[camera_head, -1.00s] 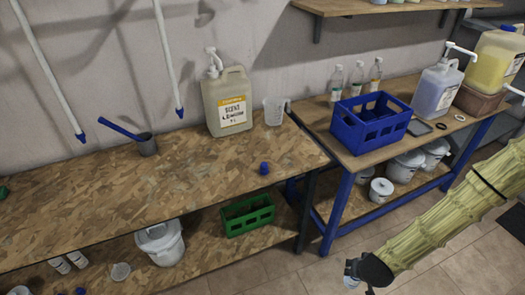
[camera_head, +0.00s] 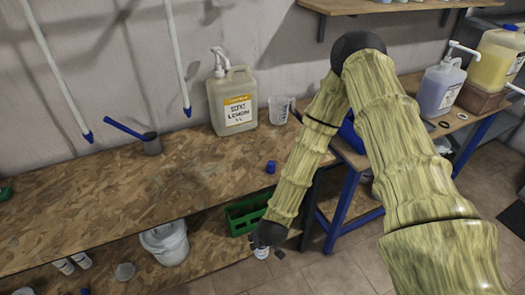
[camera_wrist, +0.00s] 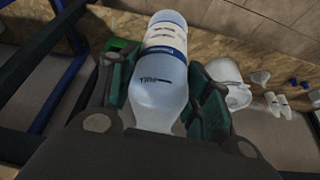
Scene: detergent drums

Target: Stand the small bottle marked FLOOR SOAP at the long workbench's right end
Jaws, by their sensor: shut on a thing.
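My gripper (camera_wrist: 163,88) is shut on a small clear bottle (camera_wrist: 158,95) with a white and blue label. The label's words are too small to read. In the head view the bottle (camera_head: 261,252) shows just below my dark wrist, in front of the long workbench's right part and below its top. The long workbench (camera_head: 190,195) has a chipboard top; its right end lies partly behind my arm. A small blue cap (camera_head: 270,166) rests near that end.
On the bench stand a lemon scent jug (camera_head: 232,105), a clear measuring jug (camera_head: 280,109) and a dark scoop (camera_head: 150,145) with a blue handle. A green crate (camera_head: 245,212) and a white bucket (camera_head: 166,242) are on the lower shelf. The front middle of the top is clear.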

